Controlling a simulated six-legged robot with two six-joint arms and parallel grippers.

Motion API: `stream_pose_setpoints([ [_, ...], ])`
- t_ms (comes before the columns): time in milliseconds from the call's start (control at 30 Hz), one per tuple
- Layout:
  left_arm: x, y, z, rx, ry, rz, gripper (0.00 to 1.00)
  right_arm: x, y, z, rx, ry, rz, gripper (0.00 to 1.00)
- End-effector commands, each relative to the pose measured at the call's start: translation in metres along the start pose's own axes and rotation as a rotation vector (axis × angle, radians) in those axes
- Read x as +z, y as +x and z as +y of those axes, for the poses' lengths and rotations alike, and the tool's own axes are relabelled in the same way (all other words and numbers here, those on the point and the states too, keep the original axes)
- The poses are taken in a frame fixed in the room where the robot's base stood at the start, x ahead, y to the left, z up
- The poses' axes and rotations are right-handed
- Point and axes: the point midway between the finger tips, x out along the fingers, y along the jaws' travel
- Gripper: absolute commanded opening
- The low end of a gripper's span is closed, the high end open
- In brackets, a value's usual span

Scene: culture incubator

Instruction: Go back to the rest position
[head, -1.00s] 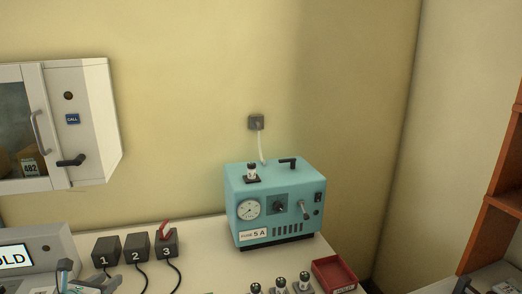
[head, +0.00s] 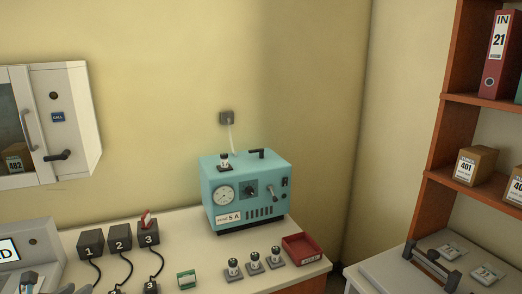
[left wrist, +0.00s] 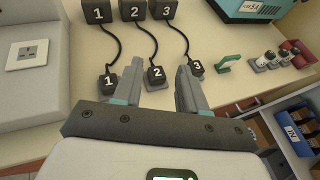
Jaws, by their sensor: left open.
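My left gripper (head: 28,284) shows partly at the bottom left corner of the head view, cut off by the frame edge. Whether a finger touches a plug I cannot tell. My right gripper is in neither view.
Numbered black blocks (head: 120,238) with cables stand on the bench behind the plugs. A teal device (head: 245,192), small black-and-white vials (head: 254,261), a green bracket (head: 186,280) and a red tray (head: 302,249) lie right. An orange shelf (head: 451,125) stands far right.

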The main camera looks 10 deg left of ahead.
Motion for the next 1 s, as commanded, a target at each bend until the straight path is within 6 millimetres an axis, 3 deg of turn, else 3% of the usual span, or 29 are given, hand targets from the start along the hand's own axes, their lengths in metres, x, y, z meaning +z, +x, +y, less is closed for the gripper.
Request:
stream_pose_setpoints([
  [167,-0.002,0.025,-0.044,-0.091,0.006,0.008,0.42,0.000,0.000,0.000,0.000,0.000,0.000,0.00],
  [367,-0.026,0.046,-0.101,-0.213,0.012,0.059,0.42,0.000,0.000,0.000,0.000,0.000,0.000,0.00],
  [533,-0.064,0.052,-0.163,-0.362,0.074,0.145,0.42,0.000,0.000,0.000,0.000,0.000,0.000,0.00],
  [633,-0.101,0.046,-0.213,-0.492,0.159,0.229,0.42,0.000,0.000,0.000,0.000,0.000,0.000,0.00],
  [733,-0.153,0.026,-0.269,-0.669,0.311,0.340,0.42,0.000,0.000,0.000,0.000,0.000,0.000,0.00],
  [800,-0.196,0.002,-0.305,-0.814,0.461,0.418,0.42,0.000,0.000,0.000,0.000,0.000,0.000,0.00],
  [900,-0.256,-0.045,-0.344,-1.045,0.736,0.502,0.42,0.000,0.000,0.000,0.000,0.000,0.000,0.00],
  [1000,-0.315,-0.100,-0.362,-1.313,1.105,0.517,0.42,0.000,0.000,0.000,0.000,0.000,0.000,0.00],
])
